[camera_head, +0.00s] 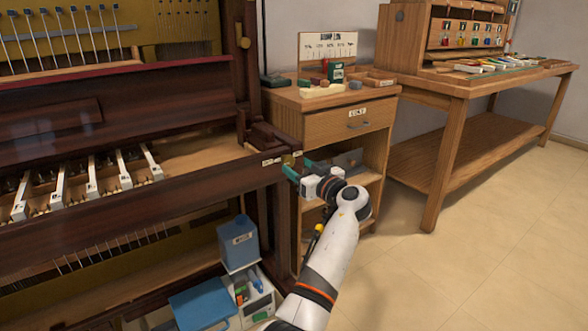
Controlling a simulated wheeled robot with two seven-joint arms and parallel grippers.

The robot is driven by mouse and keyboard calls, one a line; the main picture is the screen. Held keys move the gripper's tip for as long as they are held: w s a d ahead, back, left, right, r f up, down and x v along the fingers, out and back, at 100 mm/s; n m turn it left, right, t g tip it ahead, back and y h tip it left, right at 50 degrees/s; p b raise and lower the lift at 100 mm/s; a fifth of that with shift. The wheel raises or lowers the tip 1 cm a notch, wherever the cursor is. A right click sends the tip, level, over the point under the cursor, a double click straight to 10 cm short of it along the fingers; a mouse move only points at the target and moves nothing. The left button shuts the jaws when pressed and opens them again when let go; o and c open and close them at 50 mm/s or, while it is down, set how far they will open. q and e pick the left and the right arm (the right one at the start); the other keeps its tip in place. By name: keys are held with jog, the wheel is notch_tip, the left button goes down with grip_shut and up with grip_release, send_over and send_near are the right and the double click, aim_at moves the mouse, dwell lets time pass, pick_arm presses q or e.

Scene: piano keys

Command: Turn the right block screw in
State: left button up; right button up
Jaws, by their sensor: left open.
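The right block of the piano (270,138) is dark wood and sits at the right end of the key bed. A small white label is on its front. A small brass-coloured spot, which looks like the block screw (287,158), shows at the block's lower right end, beside my fingertips. My left gripper (295,169) has teal fingers and is open, pointing at this end of the piano. I cannot tell whether the fingers touch the screw or are around it. My right gripper is not in view.
The open piano (120,125) with several white keys fills the left. A wooden cabinet (325,98) with small items stands close behind my gripper. A blue container (238,243) and a blue-lidded box (203,302) are below. A workbench (455,90) is at right; the floor there is clear.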

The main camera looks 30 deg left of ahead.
aim_at(290, 161)
pick_arm(q)
jog(key=shift+x, duration=1.65)
jog(key=c, duration=0.9)
jog(key=shift+c, duration=0.2)
